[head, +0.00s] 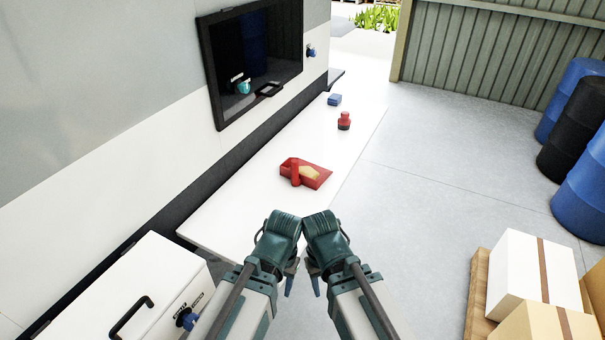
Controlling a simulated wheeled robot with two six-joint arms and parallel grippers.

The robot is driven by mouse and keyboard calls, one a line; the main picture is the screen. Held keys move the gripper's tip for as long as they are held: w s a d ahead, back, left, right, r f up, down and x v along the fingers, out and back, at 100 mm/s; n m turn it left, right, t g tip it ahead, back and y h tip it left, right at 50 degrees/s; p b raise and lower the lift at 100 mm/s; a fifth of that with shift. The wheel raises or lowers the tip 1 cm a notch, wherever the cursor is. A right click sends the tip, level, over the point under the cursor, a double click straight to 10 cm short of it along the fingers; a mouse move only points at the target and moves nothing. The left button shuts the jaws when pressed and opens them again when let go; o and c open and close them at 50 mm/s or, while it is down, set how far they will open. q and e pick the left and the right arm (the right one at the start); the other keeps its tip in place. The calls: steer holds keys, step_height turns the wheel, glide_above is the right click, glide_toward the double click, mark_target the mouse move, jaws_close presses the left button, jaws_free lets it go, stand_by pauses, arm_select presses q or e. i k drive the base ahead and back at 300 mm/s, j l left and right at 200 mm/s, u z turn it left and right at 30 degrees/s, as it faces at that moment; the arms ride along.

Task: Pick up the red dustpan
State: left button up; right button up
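The red dustpan (315,179) lies on the long white bench (228,228). A tan patch shows inside it, and its raised red handle part is at the left side. My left gripper (288,285) and my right gripper (316,287) are close together at the near edge of the bench, both pointing down. They are short of the dustpan and do not touch it. The arm links hide most of the fingers, so I cannot tell how far each gripper is open. Nothing visible is held in either.
Farther along the bench are a red bottle-like object (344,121) and a blue block (334,99). A white case (150,290) stands at the lower left. The wall with a dark window (252,60) borders the bench. Boxes (530,270) sit on a pallet at right, below barrels (585,190).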

mark_target(300, 171)
steer(key=u, duration=3.65)
steer(key=k, duration=0.6)
steer(key=z, duration=2.65)
steer(key=i+z, duration=0.15)
steer(key=i, duration=0.5)
